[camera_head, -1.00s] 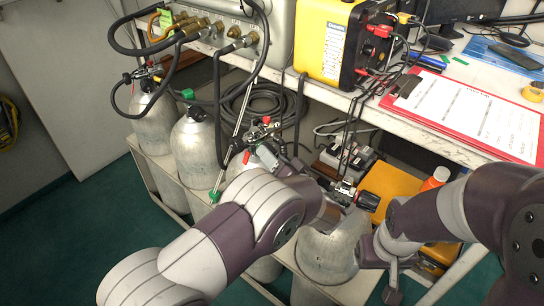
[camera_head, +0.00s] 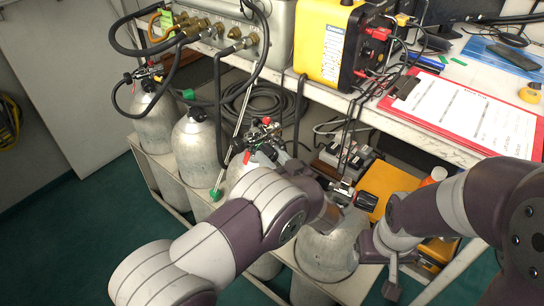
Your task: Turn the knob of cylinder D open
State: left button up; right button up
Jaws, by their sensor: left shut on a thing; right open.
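The rightmost front cylinder (camera_head: 328,252), which I take to be cylinder D, is a grey tank upright in the rack; I cannot read a letter on it. Its valve (camera_head: 343,190) has a black knob end (camera_head: 366,201) on the right. My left gripper (camera_head: 336,200) is at the left side of this valve, shut on what appears to be its knob; my wrist hides most of the grip. My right gripper (camera_head: 388,268) is open and empty, pointing down to the right of the cylinder, apart from the valve.
Other cylinders (camera_head: 153,128) (camera_head: 196,148) stand to the left, with hoses and valves. A pale bench (camera_head: 440,148) above holds a yellow unit (camera_head: 325,45) and a red clipboard (camera_head: 465,115). A yellow case (camera_head: 388,183) and orange-capped bottle (camera_head: 438,174) are close behind my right arm.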

pick_arm(q)
jog(key=shift+n, duration=0.3)
jog(key=o, duration=1.1)
jog(key=shift+c, duration=0.2)
